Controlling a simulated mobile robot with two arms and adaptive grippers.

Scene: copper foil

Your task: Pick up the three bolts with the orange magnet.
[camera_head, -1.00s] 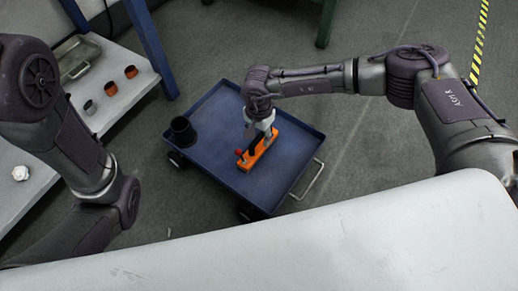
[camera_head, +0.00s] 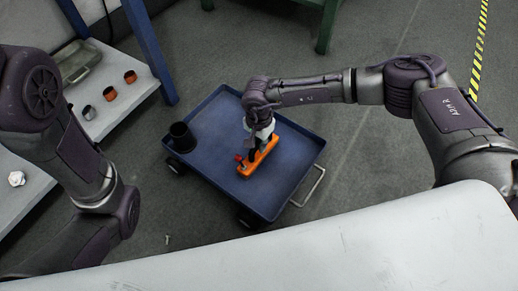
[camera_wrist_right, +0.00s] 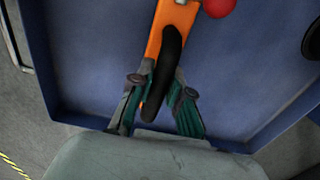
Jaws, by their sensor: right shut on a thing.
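The orange magnet (camera_head: 257,163) lies on the blue cart, with a red knob (camera_wrist_right: 218,7) at one end and a black handle. My right gripper (camera_head: 257,147) is over it from above. In the right wrist view, its two fingers (camera_wrist_right: 161,90) are on either side of the black handle (camera_wrist_right: 170,52), shut on it. The magnet's orange body also shows at the top of that view (camera_wrist_right: 171,22). A tiny pale piece (camera_head: 167,239) lies on the floor left of the cart; it may be a bolt, but it is too small to tell. My left gripper is not visible.
The blue cart (camera_head: 212,172) has a raised rim and a metal handle (camera_head: 312,187). A black cup (camera_head: 182,136) stands at its left corner. A bench at the left holds a metal tray (camera_head: 78,60), several small rings and a white piece (camera_head: 16,178). The floor around the cart is mostly clear.

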